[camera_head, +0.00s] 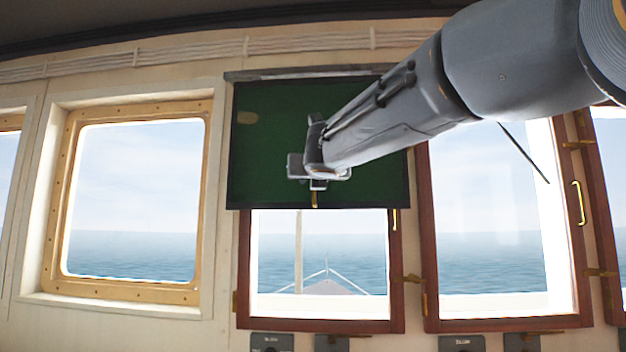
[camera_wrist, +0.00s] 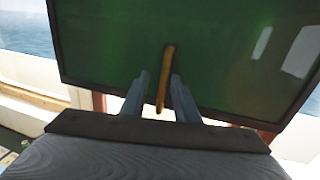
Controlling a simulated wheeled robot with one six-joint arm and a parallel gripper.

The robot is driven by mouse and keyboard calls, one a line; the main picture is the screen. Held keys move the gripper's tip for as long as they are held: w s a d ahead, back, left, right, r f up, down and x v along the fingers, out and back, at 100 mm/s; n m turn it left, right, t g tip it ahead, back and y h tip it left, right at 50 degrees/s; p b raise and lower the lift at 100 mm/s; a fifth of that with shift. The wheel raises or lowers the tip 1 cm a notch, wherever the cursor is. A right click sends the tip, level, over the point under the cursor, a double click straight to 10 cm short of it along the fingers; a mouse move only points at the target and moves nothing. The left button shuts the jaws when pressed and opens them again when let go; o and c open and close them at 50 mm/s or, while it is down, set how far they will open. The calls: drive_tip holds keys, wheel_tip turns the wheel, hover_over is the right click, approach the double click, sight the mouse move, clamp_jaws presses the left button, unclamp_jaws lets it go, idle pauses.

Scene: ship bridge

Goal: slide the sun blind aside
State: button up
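The sun blind is a dark green panel (camera_head: 265,130) hanging from a rail (camera_head: 300,73) over the upper part of the middle window. In the wrist view the green panel (camera_wrist: 230,60) fills most of the picture and looks tilted. A thin yellow-brown handle (camera_wrist: 167,65) stands out at its lower edge; its lower end shows below my gripper in the head view (camera_head: 314,201). My gripper (camera_wrist: 160,82) is at the blind's lower middle, its two fingers apart on either side of the handle. A gap shows left of the handle; contact on the right is unclear.
A window with a wooden frame (camera_head: 60,200) is to the left, and a red-brown framed window (camera_head: 432,240) with a brass handle (camera_head: 579,203) is to the right. Small boxes (camera_head: 272,342) sit below the windows. My arm crosses the upper right.

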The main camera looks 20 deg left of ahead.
drive_tip(key=b+v, duration=0.2)
drive_tip(key=v, duration=0.6)
drive_tip(key=shift+w, duration=0.1)
idle(0.4)
drive_tip(key=w+d+f+m+g+h+p, duration=0.1)
drive_tip(key=d+f+m+g+h, duration=0.3)
drive_tip(key=d+f+m, duration=0.95)
drive_tip(key=w+d+f+m+g+h+p, duration=0.1)
drive_tip(key=w+d+f+m+g+h, duration=0.35)
drive_tip(key=d+f, duration=1.5)
drive_tip(key=s+d+f+m+g, duration=0.2)
drive_tip(key=s+d+f+m, duration=0.2)
drive_tip(key=s+f+m, duration=0.5)
drive_tip(key=s+d+f+m+g, duration=0.2)
drive_tip(key=s+d+f+m, duration=0.25)
drive_tip(key=s+f, duration=0.4)
drive_tip(key=s+d+f+m+g+p, duration=0.1)
drive_tip(key=s+d+f+m+g, duration=0.2)
drive_tip(key=s+f+m, duration=0.6)
drive_tip(key=s+m, duration=0.1)
drive_tip(key=s, duration=0.3)
drive_tip(key=shift+s+f, duration=0.3)
drive_tip(key=shift+f, duration=0.1)
